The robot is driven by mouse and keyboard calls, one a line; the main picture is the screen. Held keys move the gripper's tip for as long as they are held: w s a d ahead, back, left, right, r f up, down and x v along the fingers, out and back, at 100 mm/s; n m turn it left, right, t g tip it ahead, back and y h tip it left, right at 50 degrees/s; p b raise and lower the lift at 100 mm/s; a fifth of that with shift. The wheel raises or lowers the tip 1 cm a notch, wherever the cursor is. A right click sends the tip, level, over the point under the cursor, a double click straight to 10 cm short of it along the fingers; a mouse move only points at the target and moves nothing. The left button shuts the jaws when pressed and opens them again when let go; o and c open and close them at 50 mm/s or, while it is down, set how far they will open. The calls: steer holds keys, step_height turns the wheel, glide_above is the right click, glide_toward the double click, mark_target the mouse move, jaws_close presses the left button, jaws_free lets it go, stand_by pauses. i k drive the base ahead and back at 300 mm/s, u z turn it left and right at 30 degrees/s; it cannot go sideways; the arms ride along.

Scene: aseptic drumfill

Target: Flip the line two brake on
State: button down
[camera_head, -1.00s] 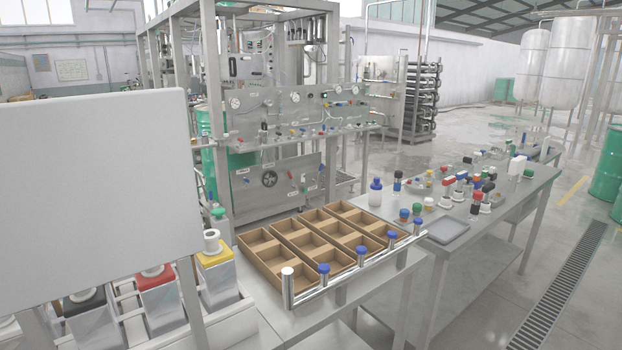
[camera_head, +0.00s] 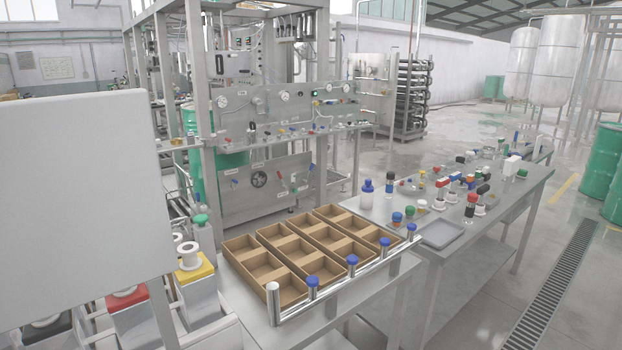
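The steel filling machine stands at the back centre. Its upper panel (camera_head: 300,101) carries round gauges, small valves and a small green light. Its lower panel (camera_head: 240,204) carries a black handwheel (camera_head: 259,179), a small blue handle (camera_head: 235,182) and red-and-white levers (camera_head: 282,188). A shelf edge with several small coloured knobs runs between the panels. The labels are too small to read, so I cannot tell which control is the line two brake or how it is set. My gripper is not in view.
A large white panel (camera_head: 75,190) blocks the left. A table with brown divided bins (camera_head: 256,289) and a chrome rail with blue caps stands in front of the machine. A steel table (camera_head: 516,180) with fittings, a bottle (camera_head: 366,195) and a grey tray (camera_head: 443,234) stands right. Floor is open beyond.

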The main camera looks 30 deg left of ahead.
mark_target(279, 173)
steer(key=z, duration=0.55)
steer(key=i, duration=4.9)
steer(key=z, duration=0.05)
